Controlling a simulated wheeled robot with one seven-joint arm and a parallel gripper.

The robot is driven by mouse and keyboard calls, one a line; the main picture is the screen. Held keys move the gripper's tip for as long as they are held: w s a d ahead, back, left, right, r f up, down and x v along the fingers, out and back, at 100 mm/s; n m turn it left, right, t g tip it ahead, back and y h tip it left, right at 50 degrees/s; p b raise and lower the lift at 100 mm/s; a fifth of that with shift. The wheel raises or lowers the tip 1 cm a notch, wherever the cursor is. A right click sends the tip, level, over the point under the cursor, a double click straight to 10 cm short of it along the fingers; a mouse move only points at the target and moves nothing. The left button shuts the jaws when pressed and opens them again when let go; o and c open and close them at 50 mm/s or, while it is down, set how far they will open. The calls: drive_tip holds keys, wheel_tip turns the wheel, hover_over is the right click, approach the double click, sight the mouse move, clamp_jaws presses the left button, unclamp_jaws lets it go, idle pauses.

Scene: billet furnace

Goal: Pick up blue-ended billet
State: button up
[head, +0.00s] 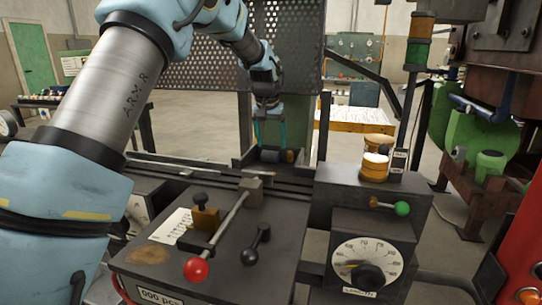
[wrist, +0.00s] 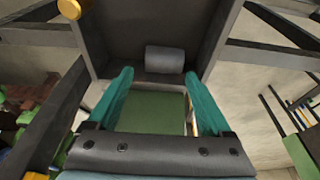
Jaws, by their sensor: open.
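My gripper (head: 270,146) hangs pointing down over a small dark bin (head: 240,161) beyond the machine bed. Its two teal fingers are apart, with nothing between them. In the bin, a dark billet with a bluish-grey look (head: 270,156) lies just below the fingertips. In the wrist view, a grey cylindrical billet (wrist: 165,60) lies on its side in the dark bin (wrist: 118,45), just beyond the tips of my open gripper (wrist: 158,73). No clear blue end shows on it there. A brownish piece (head: 289,156) is beside it in the head view.
A perforated dark screen (head: 300,60) stands behind the bin. The lever panel (head: 215,240), with red and black knobs, and a dial box (head: 365,262) are in front. Dark rails flank the bin. A yellow round piece (wrist: 71,8) shows at upper left.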

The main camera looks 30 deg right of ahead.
sight(270, 151)
drive_tip(key=p+x, duration=0.1)
drive_tip(key=x, duration=0.1)
drive_tip(key=p+x, duration=0.1)
drive_tip(key=x, duration=0.2)
drive_tip(key=shift+w+a, duration=0.15)
drive_tip(key=shift+a, duration=0.05)
drive_tip(key=shift+c, duration=0.3)
clamp_jaws()
drive_tip(key=shift+r, duration=0.1)
